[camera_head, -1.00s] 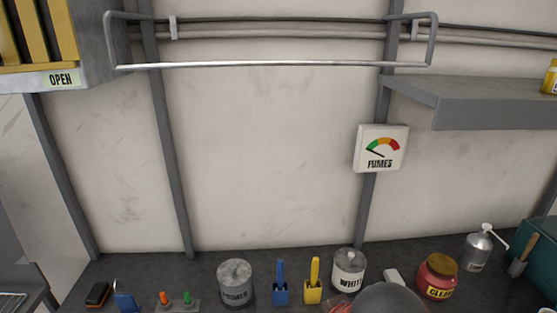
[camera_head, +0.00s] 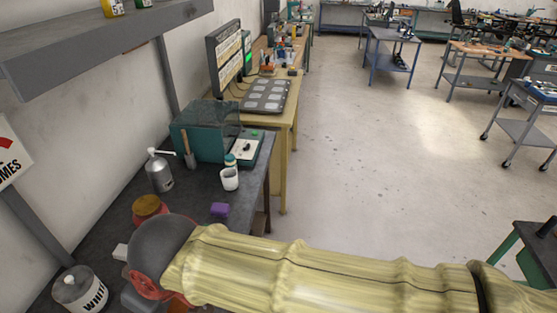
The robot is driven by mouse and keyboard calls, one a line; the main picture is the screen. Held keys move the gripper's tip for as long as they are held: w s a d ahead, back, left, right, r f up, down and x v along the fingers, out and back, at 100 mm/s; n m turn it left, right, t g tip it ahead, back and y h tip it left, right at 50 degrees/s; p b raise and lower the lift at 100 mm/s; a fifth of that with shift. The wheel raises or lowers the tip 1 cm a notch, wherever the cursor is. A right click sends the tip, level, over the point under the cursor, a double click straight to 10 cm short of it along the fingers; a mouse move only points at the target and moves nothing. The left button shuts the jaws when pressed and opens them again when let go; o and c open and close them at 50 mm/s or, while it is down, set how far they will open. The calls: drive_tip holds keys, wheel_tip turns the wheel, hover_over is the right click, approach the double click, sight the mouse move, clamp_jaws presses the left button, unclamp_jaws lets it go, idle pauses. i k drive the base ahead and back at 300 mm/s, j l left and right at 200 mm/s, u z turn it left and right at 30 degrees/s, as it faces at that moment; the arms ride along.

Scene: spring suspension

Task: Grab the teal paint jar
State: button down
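A small jar with a teal band and a pale lid (camera_head: 230,160) stands on the dark bench, just behind a white cup (camera_head: 229,180). It is small in view, and I cannot tell for certain that it is the teal paint jar. It is close to the front of a teal machine (camera_head: 205,130). My arm, in a yellowish sleeve, crosses the lower part of the view. My gripper is not in view.
A grey shelf (camera_head: 95,45) hangs above at left. Open floor (camera_head: 360,170) lies right of the bench.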

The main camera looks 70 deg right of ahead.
sight(231, 161)
drive_tip(key=z, duration=1.75)
drive_tip(key=i+l+z, duration=0.45)
drive_tip(key=i+z, duration=0.25)
